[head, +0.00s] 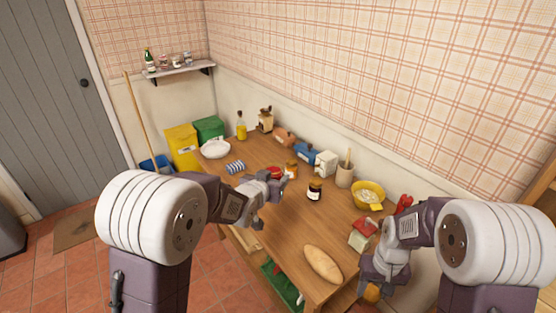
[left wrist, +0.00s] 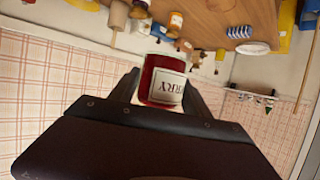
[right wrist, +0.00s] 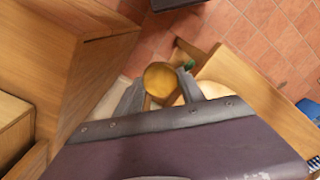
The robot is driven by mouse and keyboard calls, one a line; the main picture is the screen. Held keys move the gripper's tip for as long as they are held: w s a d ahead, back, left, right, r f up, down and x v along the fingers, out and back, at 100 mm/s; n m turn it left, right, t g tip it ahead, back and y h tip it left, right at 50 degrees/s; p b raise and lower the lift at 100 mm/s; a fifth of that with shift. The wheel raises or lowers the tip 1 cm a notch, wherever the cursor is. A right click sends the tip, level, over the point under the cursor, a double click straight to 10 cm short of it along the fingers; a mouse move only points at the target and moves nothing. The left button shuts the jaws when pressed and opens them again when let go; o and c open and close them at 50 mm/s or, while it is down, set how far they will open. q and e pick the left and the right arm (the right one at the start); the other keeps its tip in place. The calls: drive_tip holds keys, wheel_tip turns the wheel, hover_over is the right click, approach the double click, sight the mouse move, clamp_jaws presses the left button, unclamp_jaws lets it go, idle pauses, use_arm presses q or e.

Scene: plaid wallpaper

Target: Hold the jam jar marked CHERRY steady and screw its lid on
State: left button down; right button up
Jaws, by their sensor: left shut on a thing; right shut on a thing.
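My left gripper (head: 272,182) is shut on a red jam jar (left wrist: 163,82), held above the table's left half. In the left wrist view its white label shows letters ending in "RRY", turned upside down; the jar's mouth cannot be made out. In the head view the red jar (head: 275,172) is partly hidden by the gripper. My right gripper (head: 374,281) is shut on a round golden lid (right wrist: 160,78), low at the table's near right corner. The lid also shows in the head view (head: 372,293). Jar and lid are well apart.
The wooden table (head: 285,222) holds a dark jar (head: 315,190), an orange jar (head: 291,168), a yellow bowl (head: 368,195), a utensil crock (head: 345,176), a red-topped box (head: 362,235) and an oval loaf-like thing (head: 323,263). The table's middle is mostly clear.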

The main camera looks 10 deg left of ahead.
use_arm(q)
drive_tip(key=s+d+f+m+g+h, duration=0.3)
drive_tip(key=s+d+f+m+h, duration=0.2)
drive_tip(key=d+f+m+h, duration=0.2)
wheel_tip(320, 180, down, 2)
drive_tip(key=shift+d+f+g, duration=0.1)
drive_tip(key=shift+d+g, duration=0.15)
drive_tip(key=shift+g, duration=0.15)
drive_tip(key=shift+s, duration=0.1)
